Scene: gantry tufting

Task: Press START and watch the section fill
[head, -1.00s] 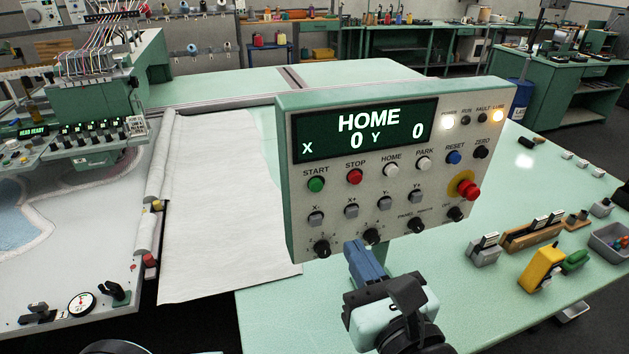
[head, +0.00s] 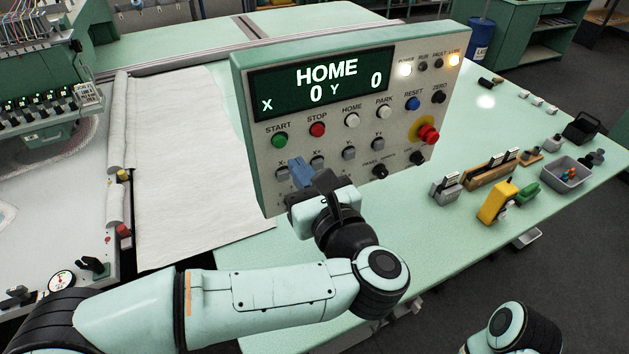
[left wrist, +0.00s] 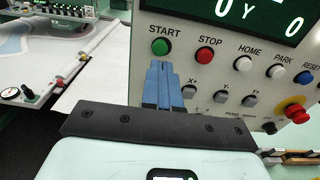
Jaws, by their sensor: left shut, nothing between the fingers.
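The control panel (head: 345,181) stands upright on the green table, its screen (head: 322,84) reading HOME, X 0, Y 0. The green START button (head: 279,140) is at the left of the top button row, with the red STOP button (head: 317,129) beside it. My left gripper (head: 299,170) is shut and empty in front of the panel, its blue fingertips below and right of START. In the left wrist view the shut fingers (left wrist: 157,66) point up just under START (left wrist: 161,47). I cannot tell whether they touch the panel. My right gripper is not in view.
A red mushroom button on a yellow ring (head: 428,133) sits at the panel's right. A yellow tool (head: 497,203) and a grey bin (head: 567,172) lie on the table to the right. White cloth (head: 185,150) spreads left of the panel. The tufting head (head: 40,110) is at far left.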

